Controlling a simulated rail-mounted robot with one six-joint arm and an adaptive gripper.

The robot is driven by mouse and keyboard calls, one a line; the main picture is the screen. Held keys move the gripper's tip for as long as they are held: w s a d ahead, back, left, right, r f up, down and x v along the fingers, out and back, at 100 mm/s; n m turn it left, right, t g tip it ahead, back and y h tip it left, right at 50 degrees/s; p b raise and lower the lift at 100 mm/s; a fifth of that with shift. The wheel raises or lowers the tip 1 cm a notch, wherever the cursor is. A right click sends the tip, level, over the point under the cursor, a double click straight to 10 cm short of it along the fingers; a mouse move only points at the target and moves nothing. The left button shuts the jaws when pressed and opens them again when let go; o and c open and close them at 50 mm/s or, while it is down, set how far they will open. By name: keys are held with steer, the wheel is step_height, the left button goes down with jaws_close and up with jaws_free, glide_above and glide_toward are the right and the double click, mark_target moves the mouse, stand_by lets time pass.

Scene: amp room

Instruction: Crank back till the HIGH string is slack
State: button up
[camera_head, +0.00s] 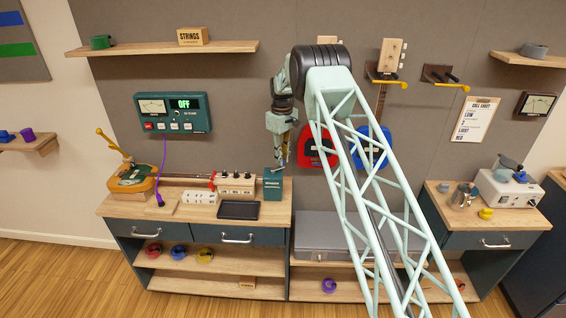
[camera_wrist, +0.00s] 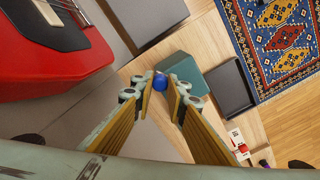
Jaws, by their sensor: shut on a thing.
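My gripper (camera_head: 281,163) is above the right end of the left bench, pointing down. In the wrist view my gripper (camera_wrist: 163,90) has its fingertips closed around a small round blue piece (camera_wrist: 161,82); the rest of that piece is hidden. A teal box (camera_head: 272,187) stands just below the gripper on the bench; it also shows in the wrist view (camera_wrist: 202,73). An instrument with an amber and green body (camera_head: 131,178) lies at the bench's left, its neck running right towards a wooden block with dark knobs (camera_head: 236,183). Individual strings are too small to tell apart.
A wall tuner (camera_head: 173,113) reads OFF. A black tray (camera_head: 239,210) and a white switch strip (camera_head: 199,197) lie near the teal box. A red guitar (camera_head: 318,147) and a blue guitar (camera_head: 371,147) hang behind my arm. A grey case (camera_head: 318,228) lies right of the bench.

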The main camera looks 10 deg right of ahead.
steer(key=shift+w+a+n+b, duration=0.25)
steer(key=shift+w+n, duration=0.3)
steer(key=shift+n, duration=0.65)
steer(key=o, duration=0.9)
steer(key=shift+c, duration=0.2)
steer(key=shift+r, duration=0.1)
step_height(320, 180, up, 12)
